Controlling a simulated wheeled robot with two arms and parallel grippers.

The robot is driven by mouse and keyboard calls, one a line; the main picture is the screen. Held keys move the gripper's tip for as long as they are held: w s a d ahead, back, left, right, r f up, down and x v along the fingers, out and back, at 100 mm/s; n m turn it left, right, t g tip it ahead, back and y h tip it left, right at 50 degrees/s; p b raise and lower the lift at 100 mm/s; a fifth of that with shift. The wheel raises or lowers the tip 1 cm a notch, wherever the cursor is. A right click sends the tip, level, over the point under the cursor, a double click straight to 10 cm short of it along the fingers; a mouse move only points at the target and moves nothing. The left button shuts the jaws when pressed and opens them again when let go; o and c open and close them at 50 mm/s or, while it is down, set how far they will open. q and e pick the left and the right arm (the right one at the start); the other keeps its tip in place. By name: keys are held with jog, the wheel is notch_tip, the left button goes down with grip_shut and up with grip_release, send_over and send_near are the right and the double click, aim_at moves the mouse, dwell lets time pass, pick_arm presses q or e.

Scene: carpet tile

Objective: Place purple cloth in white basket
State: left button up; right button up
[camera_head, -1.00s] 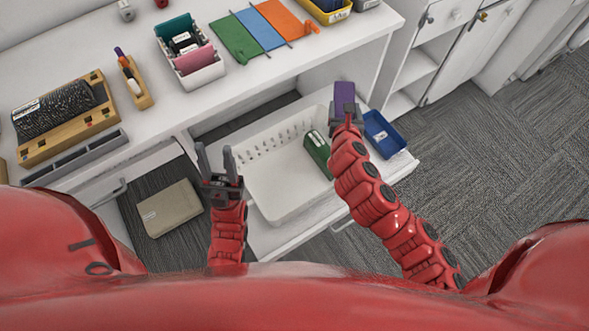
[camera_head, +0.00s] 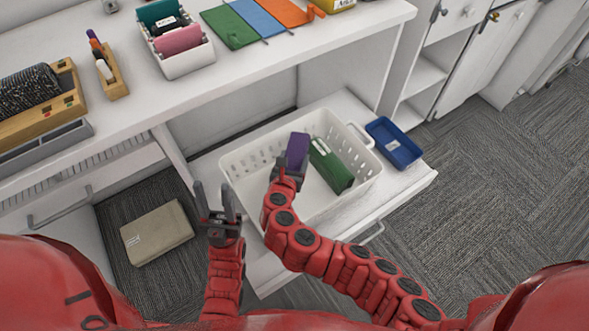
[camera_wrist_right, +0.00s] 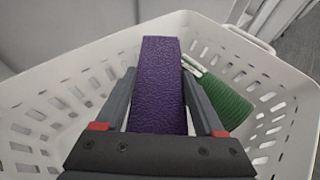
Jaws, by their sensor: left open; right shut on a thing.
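The purple cloth (camera_head: 297,148) is a folded, flat-sided block. My right gripper (camera_head: 289,170) is shut on it and holds it upright over the white basket (camera_head: 353,186). In the right wrist view the purple cloth (camera_wrist_right: 158,85) stands between the fingers of my right gripper (camera_wrist_right: 158,112), with the basket's slotted walls (camera_wrist_right: 35,105) around and below. Whether the cloth touches the basket floor cannot be told. A green cloth (camera_head: 330,165) lies in the basket, right of the purple one. My left gripper (camera_head: 215,203) is open and empty, left of the basket.
The basket stands on a pulled-out white shelf (camera_head: 405,182) with a blue tray (camera_head: 394,143) to its right. A beige box (camera_head: 157,232) lies at lower left.

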jog(key=shift+f+b, duration=0.35)
jog(key=shift+f, duration=1.55)
jog(key=shift+f, duration=0.15)
jog(key=o, duration=1.3)
jog(key=shift+o, duration=0.2)
jog(key=shift+s+r, duration=0.15)
jog(key=shift+r, duration=0.1)
jog(key=v, duration=1.1)
jog(key=shift+s+p, duration=0.3)
jog(key=shift+r, duration=0.15)
